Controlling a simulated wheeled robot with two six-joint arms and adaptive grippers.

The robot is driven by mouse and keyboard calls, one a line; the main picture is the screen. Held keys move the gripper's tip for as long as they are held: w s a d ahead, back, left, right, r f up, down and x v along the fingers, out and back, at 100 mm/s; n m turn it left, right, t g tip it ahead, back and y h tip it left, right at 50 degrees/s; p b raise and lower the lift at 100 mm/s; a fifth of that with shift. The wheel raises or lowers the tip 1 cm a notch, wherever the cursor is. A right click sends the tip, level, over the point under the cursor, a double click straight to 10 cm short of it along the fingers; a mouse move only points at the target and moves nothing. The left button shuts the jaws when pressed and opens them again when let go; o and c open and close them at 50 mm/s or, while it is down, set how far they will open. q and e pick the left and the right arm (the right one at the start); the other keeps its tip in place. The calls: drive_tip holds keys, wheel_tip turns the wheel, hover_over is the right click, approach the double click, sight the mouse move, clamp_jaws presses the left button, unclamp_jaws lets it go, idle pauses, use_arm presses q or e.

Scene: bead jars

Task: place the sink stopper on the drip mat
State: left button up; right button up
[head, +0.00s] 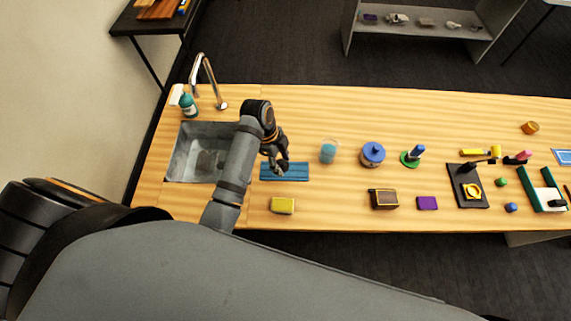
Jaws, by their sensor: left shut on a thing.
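The blue drip mat (297,172) lies on the wooden counter just right of the sink. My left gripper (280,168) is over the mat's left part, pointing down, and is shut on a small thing. That thing is mostly hidden by the fingers and too small to make out clearly; I take it to be the sink stopper. I cannot tell whether it touches the mat. My right gripper is not in view.
The metal sink (181,155) with a faucet (207,78) and a soap bottle (188,105) is at the left. A yellow sponge (282,205) lies in front of the mat. A cup with blue contents (328,151) and a blue jar (373,153) stand to the right.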

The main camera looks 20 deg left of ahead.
sight(285, 164)
use_arm(q)
drive_tip(key=shift+w+f, duration=0.7)
drive_tip(key=shift+f, duration=0.25)
drive_tip(key=shift+w+d+f, duration=0.1)
drive_tip(key=shift+w+f, duration=0.1)
drive_tip(key=shift+f, duration=0.05)
drive_tip(key=shift+a+p+x, duration=0.2)
drive_tip(key=shift+p+x, duration=0.5)
drive_tip(key=shift+x, duration=0.5)
drive_tip(key=shift+a+f, duration=0.1)
drive_tip(key=shift+f, duration=0.45)
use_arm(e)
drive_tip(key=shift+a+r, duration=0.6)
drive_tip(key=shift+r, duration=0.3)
use_arm(q)
drive_tip(key=shift+f, duration=0.1)
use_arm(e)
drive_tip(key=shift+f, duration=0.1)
use_arm(q)
drive_tip(key=o, duration=1.1)
drive_tip(key=shift+w, duration=0.1)
drive_tip(key=shift+o, duration=0.2)
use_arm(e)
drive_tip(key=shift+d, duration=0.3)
